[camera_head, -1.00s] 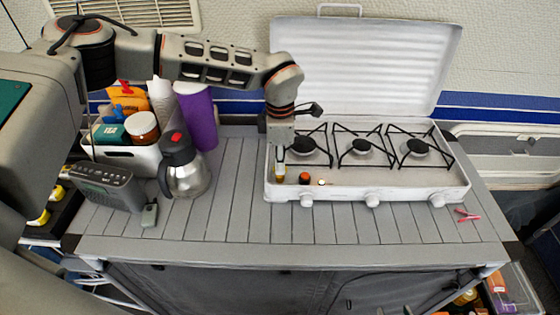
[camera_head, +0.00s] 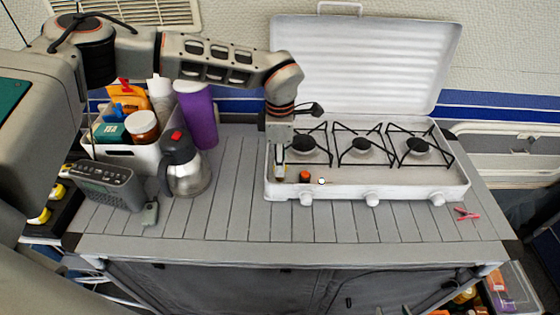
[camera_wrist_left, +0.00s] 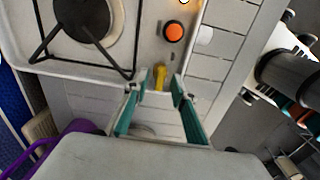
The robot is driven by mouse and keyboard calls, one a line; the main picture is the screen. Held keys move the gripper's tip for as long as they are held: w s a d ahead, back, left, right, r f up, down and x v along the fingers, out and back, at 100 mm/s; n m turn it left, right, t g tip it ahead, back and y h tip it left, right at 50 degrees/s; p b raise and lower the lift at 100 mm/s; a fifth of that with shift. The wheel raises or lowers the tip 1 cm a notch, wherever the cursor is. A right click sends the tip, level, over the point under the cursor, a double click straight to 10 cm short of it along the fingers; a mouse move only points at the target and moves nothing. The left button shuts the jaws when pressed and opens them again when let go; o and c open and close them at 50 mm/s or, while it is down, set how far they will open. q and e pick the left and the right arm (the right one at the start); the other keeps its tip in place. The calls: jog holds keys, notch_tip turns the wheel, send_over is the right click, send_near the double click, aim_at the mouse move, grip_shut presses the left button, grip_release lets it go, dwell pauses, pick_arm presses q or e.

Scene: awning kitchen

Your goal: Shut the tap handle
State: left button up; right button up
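The yellow tap handle (camera_head: 280,172) is at the left end of the white camping stove (camera_head: 400,180). It also shows in the left wrist view (camera_wrist_left: 160,76). My left gripper (camera_head: 280,164) is above this end of the stove, pointing down. In the left wrist view its teal fingers (camera_wrist_left: 159,82) are apart, with the yellow handle between their tips. Contact with the handle cannot be told. Two small tips, apart, at the bottom edge of the head view look like my right gripper (camera_head: 394,311), well in front of the stove.
An orange-red button (camera_head: 305,176) and a small bright light (camera_head: 321,181) are close right of the handle. A steel jug (camera_head: 186,165), a radio (camera_head: 108,185) and a bin of bottles (camera_head: 110,149) stand left. Bare slatted table (camera_head: 235,215) lies in front.

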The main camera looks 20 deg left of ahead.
pick_arm(q)
notch_tip(320, 180, up, 12)
dwell(0.6)
dwell(0.4)
